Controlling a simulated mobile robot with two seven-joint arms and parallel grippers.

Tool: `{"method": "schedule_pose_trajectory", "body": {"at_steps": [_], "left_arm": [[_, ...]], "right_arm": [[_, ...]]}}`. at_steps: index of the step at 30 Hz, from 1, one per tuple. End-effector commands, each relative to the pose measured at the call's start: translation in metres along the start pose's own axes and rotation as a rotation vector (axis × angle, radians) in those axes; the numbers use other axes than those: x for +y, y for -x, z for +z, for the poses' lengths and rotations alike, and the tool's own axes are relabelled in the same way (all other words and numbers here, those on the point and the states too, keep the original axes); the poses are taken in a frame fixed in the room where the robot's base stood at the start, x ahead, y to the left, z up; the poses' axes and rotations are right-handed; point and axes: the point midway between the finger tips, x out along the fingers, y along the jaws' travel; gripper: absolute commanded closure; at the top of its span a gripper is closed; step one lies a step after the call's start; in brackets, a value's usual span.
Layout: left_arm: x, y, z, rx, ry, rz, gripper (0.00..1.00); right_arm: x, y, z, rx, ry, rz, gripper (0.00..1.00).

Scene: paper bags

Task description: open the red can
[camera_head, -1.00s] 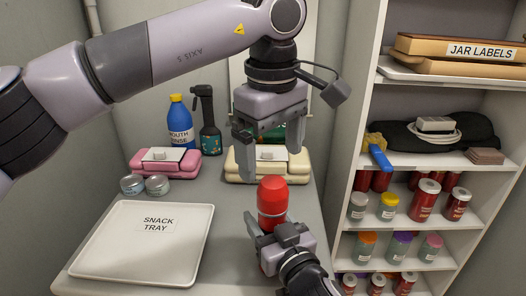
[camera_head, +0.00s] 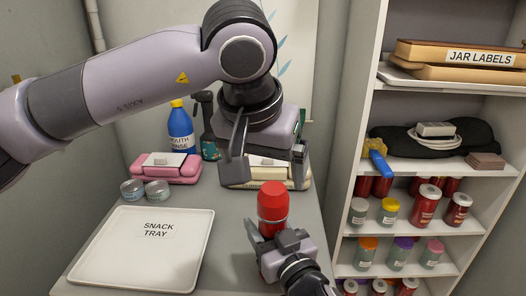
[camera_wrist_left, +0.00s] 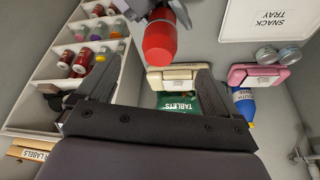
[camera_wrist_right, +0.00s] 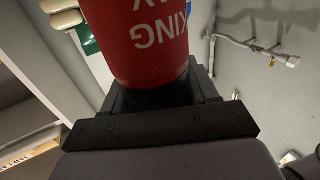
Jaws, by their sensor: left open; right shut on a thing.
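The red can (camera_head: 272,204) stands about upright at the front of the grey counter, its red top facing up. My right gripper (camera_head: 268,236) is shut around its lower part. In the right wrist view the can (camera_wrist_right: 140,40) fills the space between the fingers and shows upside-down white letters. My left gripper (camera_head: 268,158) is open and empty, above and behind the can, not touching it. In the left wrist view the can (camera_wrist_left: 160,42) lies beyond the spread fingers. The can's base is hidden by my right gripper.
A white snack tray (camera_head: 145,262) lies on the counter at left, with two small tins (camera_head: 157,191) behind it. A pink case (camera_head: 165,174), a cream case (camera_head: 238,182), a blue bottle (camera_head: 180,130) and a spray bottle stand behind. Shelves (camera_head: 455,170) with jars rise at right.

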Motion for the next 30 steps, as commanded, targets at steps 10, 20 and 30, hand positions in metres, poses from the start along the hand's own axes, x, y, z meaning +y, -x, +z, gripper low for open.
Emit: {"method": "schedule_pose_trajectory", "body": {"at_steps": [10, 20, 30], "left_arm": [[0.000, -0.065, 0.001, -0.004, 0.002, 0.000, 0.06], [0.000, -0.086, 0.000, -0.001, 0.002, 0.000, 0.06], [0.000, -0.086, 0.000, -0.001, 0.002, 0.000, 0.45]], "right_arm": [[0.000, 0.000, 0.001, -0.003, 0.000, 0.000, 0.96], [0.000, 0.000, 0.001, -0.003, 0.000, 0.000, 0.96], [0.000, 0.000, 0.001, -0.003, 0.000, 0.000, 0.96]]}}
